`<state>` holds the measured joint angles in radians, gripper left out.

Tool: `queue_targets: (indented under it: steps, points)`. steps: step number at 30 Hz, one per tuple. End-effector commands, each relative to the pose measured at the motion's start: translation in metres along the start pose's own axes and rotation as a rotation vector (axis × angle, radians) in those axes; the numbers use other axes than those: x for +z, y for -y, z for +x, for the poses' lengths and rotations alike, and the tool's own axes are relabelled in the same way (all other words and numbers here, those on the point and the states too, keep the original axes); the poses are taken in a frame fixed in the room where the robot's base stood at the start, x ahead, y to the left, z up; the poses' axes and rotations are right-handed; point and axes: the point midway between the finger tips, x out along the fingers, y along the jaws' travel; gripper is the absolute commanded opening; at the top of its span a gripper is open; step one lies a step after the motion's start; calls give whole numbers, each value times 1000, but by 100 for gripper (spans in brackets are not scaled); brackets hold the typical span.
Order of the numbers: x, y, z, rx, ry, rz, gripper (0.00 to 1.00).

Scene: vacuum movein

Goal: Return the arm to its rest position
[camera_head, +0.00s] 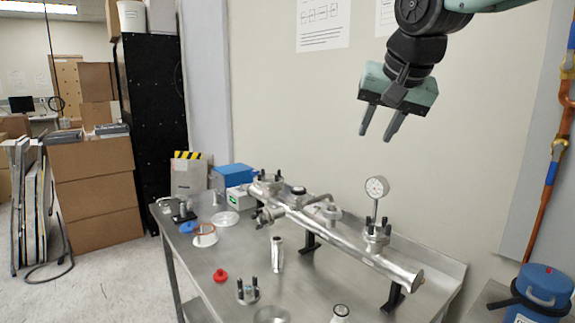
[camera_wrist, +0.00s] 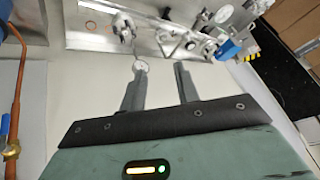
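My gripper (camera_head: 382,122) is raised in the air in front of the wall, above the right part of the steel table (camera_head: 330,297). Its two fingers point down and stand apart with nothing between them. In the wrist view, my gripper (camera_wrist: 160,72) shows the same open gap. It is clear of everything on the table. A steel pipe manifold (camera_head: 340,240) with a round dial gauge (camera_head: 377,187) lies across the table below my gripper.
Small fittings, a red cap (camera_head: 220,275) and a blue box (camera_head: 231,176) stand on the table. A blue canister (camera_head: 541,288) and a copper pipe (camera_head: 548,190) are at the right. Cardboard boxes (camera_head: 95,190) and a black cabinet (camera_head: 152,120) are at the left.

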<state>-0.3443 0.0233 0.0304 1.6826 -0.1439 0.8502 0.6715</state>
Motion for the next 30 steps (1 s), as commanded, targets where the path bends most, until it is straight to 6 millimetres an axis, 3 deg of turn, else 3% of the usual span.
queue_targets:
  steps: [1,5,8,12,15,18,21,30]
  points:
    - [36,4,12,-6,61,-74,31]
    - [128,5,37,-26,208,-277,31]
    - [200,-6,49,-41,316,-429,31]
    - [291,-34,55,-58,451,-627,31]
    - [339,-57,54,-65,525,-737,31]
    - [370,-76,52,-69,574,-811,31]
    - [385,-87,50,-71,599,-851,31]
    - [389,-91,50,-71,607,-863,31]
